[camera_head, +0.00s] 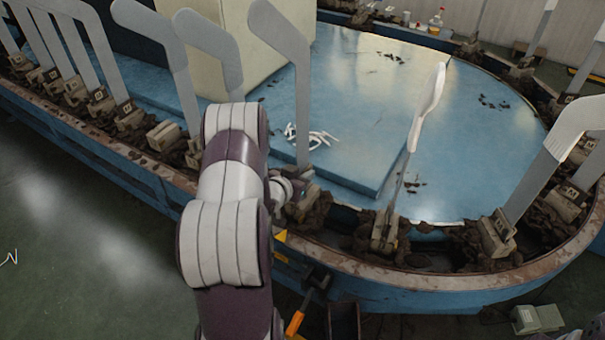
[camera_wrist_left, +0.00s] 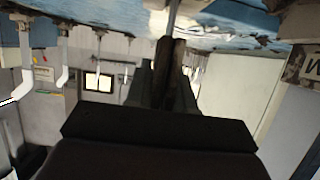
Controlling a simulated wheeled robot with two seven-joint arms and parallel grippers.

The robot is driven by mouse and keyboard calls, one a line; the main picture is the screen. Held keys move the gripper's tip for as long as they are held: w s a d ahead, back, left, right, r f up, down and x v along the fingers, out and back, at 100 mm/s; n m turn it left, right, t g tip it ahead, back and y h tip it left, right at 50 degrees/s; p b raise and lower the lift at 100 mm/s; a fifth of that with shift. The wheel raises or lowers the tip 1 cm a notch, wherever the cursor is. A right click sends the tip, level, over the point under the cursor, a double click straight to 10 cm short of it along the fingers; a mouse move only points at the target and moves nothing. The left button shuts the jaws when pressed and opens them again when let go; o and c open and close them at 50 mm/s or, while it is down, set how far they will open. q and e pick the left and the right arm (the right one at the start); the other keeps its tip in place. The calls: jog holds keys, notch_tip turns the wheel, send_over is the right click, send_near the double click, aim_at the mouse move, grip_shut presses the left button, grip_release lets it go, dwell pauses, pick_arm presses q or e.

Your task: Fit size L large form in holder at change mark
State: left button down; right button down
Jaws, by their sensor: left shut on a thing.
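A flat pale grey leg-shaped form (camera_head: 302,105) stands upright with its bent toe end at the top, just beyond my left arm. My left gripper (camera_head: 298,198) is at its lower end, over the table's rim. In the left wrist view my left gripper (camera_wrist_left: 172,75) is shut on a thin grey shaft, the form (camera_wrist_left: 173,15). The holder (camera_head: 308,212) at the form's foot is partly hidden by the gripper, so I cannot tell whether the form sits in it. A yellow mark (camera_head: 281,236) shows on the rim below the wrist. My right gripper is not in view.
The oval blue table (camera_head: 470,130) has holders with upright forms around its edge. An edge-on form (camera_head: 425,110) leans in its holder (camera_head: 384,232) to the right. White strips (camera_head: 312,137) lie on the table top. A cream box (camera_head: 235,55) stands behind my arm.

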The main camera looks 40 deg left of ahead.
pick_arm(q)
jog(key=shift+f+b, duration=1.25)
jog(key=shift+f, duration=0.45)
jog(key=c, duration=0.9)
grip_release()
jog(key=p+v, duration=0.3)
jog(key=v, duration=0.9)
jog(key=shift+s, duration=0.35)
jog(key=shift+r, duration=0.1)
